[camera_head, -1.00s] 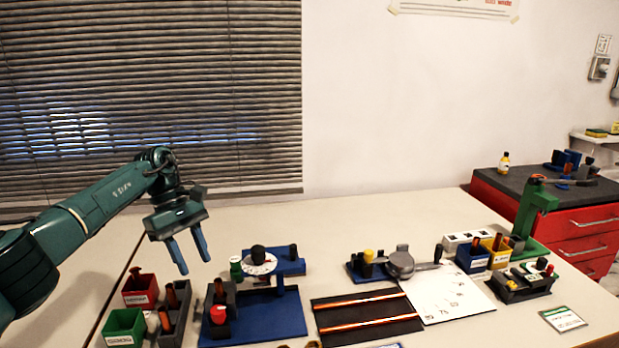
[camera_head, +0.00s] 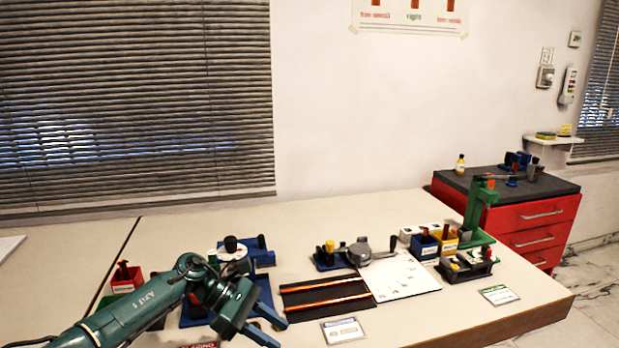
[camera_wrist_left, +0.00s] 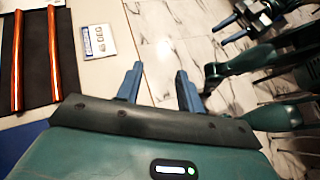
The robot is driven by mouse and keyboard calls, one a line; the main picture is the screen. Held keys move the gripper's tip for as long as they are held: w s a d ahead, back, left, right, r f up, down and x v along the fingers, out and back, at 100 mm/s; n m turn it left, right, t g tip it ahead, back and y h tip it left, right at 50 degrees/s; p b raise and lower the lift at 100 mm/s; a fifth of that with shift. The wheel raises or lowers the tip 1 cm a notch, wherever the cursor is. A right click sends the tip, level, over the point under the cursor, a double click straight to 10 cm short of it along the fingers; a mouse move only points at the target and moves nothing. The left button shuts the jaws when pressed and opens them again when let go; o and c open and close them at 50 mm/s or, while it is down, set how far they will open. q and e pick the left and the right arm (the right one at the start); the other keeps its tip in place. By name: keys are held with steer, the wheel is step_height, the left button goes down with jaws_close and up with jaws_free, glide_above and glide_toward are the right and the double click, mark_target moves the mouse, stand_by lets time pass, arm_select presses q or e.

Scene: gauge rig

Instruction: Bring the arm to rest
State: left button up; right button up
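My left gripper (camera_head: 280,334) is low at the front of the head view, by the table's near edge. Its two blue fingers are apart with nothing between them. In the left wrist view the open fingers (camera_wrist_left: 158,88) point out over the marbled floor. Teal links of my own body show at the right of that view. Dark blue parts at its top right look like my right gripper (camera_wrist_left: 238,18), too small and cluttered to tell its state. My right arm does not show in the head view.
The table (camera_head: 330,215) holds a dark mat with orange rods (camera_head: 325,295), a white sheet (camera_head: 405,280), a dial fixture (camera_head: 360,252), coloured bins (camera_head: 424,246), a green stand (camera_head: 478,215) and a label card (camera_head: 342,330). A red drawer cabinet (camera_head: 530,220) stands right.

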arm_select(q)
steer(key=s+d+r+n+t+h+p, duration=0.1)
steer(key=s+d+n+t+h, duration=0.4)
steer(key=n, duration=0.6)
steer(key=s+d+r+n+t+h+p, duration=0.1)
steer(key=s+d+n+t+h+p, duration=0.2)
steer(key=n+t, duration=0.6)
steer(key=s+a+f+n+y, duration=0.6)
steer(key=s+a+n+y, duration=0.1)
steer(key=n, duration=0.9)
steer(key=s+a+f+n+g+y+p, duration=0.1)
steer(key=s+a+f+n+y, duration=0.5)
steer(key=n, duration=1.1)
steer(key=s+a+y, duration=0.2)
steer(key=s, duration=0.2)
steer(key=shift+y, duration=0.3)
arm_select(e)
steer(key=shift+s+d+r+g+h, duration=0.15)
steer(key=shift+s+d+r+h, duration=0.1)
steer(key=shift+d+r, duration=0.2)
steer(key=shift+s+d+r+g+h, duration=0.15)
steer(key=shift+d+r+h, duration=0.1)
steer(key=shift+d+r, duration=0.15)
steer(key=shift+a+r, duration=0.1)
steer(key=shift+r, duration=0.05)
